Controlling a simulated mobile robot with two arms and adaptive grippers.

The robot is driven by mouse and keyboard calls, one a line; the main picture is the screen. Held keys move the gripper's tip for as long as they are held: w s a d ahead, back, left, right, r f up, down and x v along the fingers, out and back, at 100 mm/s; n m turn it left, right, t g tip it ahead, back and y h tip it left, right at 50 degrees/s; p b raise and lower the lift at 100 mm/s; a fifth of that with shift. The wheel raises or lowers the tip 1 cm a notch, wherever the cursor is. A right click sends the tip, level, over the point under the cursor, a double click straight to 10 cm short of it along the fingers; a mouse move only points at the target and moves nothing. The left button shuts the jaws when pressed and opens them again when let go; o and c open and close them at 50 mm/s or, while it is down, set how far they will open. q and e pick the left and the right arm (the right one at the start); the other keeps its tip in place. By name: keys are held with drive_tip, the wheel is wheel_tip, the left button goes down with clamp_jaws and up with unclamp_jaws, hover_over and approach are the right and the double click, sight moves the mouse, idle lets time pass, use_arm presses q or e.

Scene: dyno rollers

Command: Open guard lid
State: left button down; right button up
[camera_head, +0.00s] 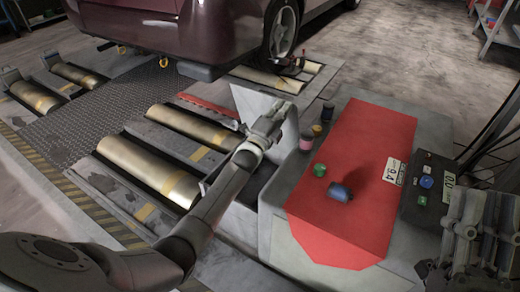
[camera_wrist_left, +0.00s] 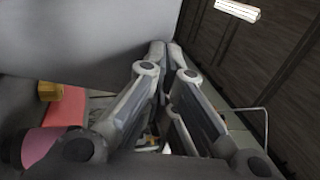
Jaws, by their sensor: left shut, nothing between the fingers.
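The guard lid (camera_head: 258,104) is a flat grey panel standing raised and tilted at the left side of the grey cabinet. A large grey surface in the left wrist view (camera_wrist_left: 85,38) looks like the same lid, close beside the fingers. My left gripper (camera_head: 285,108) is shut and empty at the lid's right side; its fingertips (camera_wrist_left: 168,48) are together in the wrist view. I cannot tell whether they touch the panel. The space under the lid is partly hidden by my left arm. My right gripper (camera_head: 468,230) is at the lower right, its finger opening unclear.
Small cans (camera_head: 306,142) stand near the lid. A control box (camera_head: 427,185) is at the right. Brass rollers (camera_head: 150,170) lie left, below the car (camera_head: 180,30).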

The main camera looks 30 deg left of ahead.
use_arm(q)
drive_tip(key=shift+w+d+r+p, duration=0.1)
drive_tip(key=shift+w+r+p, duration=0.2)
drive_tip(key=shift+w, duration=0.25)
use_arm(e)
drive_tip(key=shift+w+a+f+g+h, duration=0.15)
drive_tip(key=shift+w+f+g+h, duration=0.45)
drive_tip(key=shift+w+f+g, duration=0.7)
drive_tip(key=shift+f, duration=0.15)
drive_tip(key=shift+a, duration=0.1)
use_arm(q)
drive_tip(key=shift+s, duration=0.1)
drive_tip(key=d+v, duration=0.1)
drive_tip(key=v, duration=1.1)
drive_tip(key=shift+s+a+r, duration=0.2)
drive_tip(key=shift+s+a, duration=0.05)
drive_tip(key=shift+a, duration=0.2)
use_arm(e)
drive_tip(key=shift+s, duration=0.1)
